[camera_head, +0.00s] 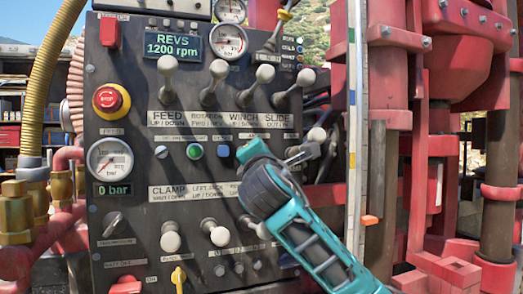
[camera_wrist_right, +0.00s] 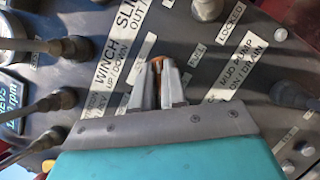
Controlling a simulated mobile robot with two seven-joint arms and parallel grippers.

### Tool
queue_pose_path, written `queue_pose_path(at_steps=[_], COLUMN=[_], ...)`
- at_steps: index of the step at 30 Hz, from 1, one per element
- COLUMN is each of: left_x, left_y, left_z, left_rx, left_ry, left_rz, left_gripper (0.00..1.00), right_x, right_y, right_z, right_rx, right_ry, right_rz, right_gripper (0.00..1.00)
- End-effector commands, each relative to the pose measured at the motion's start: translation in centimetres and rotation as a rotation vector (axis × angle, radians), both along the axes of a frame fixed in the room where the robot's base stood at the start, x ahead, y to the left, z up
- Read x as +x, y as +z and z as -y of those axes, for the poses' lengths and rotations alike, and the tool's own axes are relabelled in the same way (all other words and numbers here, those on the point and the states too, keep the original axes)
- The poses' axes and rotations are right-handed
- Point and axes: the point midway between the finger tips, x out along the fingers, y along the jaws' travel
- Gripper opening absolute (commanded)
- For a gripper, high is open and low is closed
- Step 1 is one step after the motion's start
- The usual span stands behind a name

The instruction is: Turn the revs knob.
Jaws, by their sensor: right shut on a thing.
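The revs knob (camera_wrist_right: 157,60) shows in the right wrist view as a small orange part between my fingertips, mostly hidden by them. A label reading "FULL" lies beside it. My right gripper (camera_wrist_right: 160,80) is shut on this knob. In the head view my right gripper (camera_head: 304,153) reaches in from the lower right, at the right side of the panel, below the "SLIDE" label; the knob cannot be made out there. The revs display (camera_head: 173,44) reads 1200 rpm. My left gripper is not in view.
The dark control panel (camera_head: 140,140) has several levers, such as the feed lever (camera_head: 167,70) and the slide lever (camera_head: 300,80), close above my right gripper. A red emergency button (camera_head: 110,98) is at the left. A vertical scale strip (camera_head: 353,110) stands just right of the panel.

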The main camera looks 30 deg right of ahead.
Motion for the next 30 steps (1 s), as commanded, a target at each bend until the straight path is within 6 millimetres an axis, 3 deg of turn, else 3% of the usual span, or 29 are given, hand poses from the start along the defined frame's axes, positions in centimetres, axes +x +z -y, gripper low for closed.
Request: queue_pose_path(at_steps=[15, 30], left_x=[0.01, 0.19], left_y=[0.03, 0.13], left_z=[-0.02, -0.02], left_rx=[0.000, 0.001], left_ry=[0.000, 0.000], left_rz=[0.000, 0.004], left_gripper=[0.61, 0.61], right_x=[-0.01, -0.02], right_y=[0.23, 0.24], right_z=[-0.04, 0.02], right_rx=[0.407, 0.534], right_ry=[0.000, -0.002], right_rz=[0.100, 0.132], right_gripper=[0.00, 0.00])
